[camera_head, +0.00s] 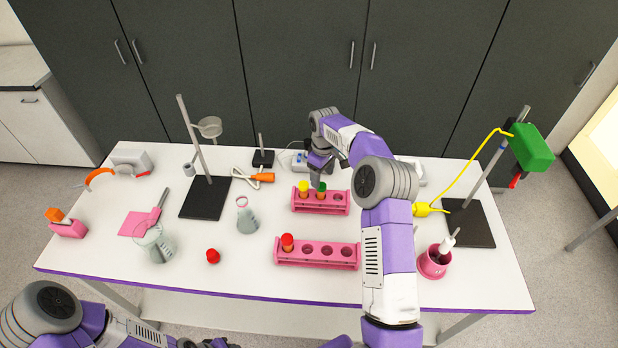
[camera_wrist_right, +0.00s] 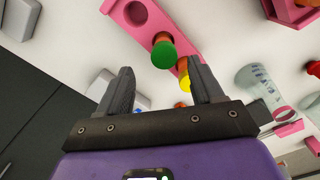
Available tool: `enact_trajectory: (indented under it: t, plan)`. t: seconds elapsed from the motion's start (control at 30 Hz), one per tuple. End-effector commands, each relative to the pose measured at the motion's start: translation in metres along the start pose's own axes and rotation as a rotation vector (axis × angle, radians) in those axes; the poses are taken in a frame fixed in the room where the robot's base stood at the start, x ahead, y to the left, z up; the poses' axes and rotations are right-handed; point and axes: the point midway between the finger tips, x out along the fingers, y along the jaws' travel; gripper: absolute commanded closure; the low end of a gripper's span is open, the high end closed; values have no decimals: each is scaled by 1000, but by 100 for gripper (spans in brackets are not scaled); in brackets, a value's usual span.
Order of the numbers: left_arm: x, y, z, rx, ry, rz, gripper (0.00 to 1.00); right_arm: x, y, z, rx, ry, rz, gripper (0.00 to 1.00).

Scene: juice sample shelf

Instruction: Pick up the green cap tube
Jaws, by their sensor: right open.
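The green cap tube (camera_head: 321,188) stands in the rear pink rack (camera_head: 335,210), just right of a yellow cap tube (camera_head: 303,187). My right gripper (camera_head: 318,174) hangs over the rack close to the green cap. In the right wrist view the jaws (camera_wrist_right: 160,82) are apart and empty. The green cap (camera_wrist_right: 164,54) lies just beyond and between the fingertips. The yellow cap (camera_wrist_right: 185,80) is partly hidden by one finger. The tube body below the green cap is mostly hidden. Only an edge of my left gripper (camera_head: 214,343) shows at the bottom of the head view.
A front pink rack (camera_head: 318,264) holds a red cap tube (camera_head: 288,242). A stand base (camera_head: 470,225) and pink cup (camera_head: 434,262) are at right. The front table edge is clear.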

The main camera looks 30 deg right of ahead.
Motion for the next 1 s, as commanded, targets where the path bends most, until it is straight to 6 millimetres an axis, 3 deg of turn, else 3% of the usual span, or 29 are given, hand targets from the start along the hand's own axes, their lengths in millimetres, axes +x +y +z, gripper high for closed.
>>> enact_trajectory:
  t: [0.53, 0.87, 1.0]
  plan:
    - [-8, 2, 0, -1, 0, 0, 57, 68, -5, -1, 0, -3, -3, 34]
    - [-8, 3, 0, 0, 1, 0, 57, 75, -5, -1, 0, -1, -1, 34]
    - [-8, 3, 0, 0, 0, 0, 57, 75, -5, -1, 0, -1, -1, 55]
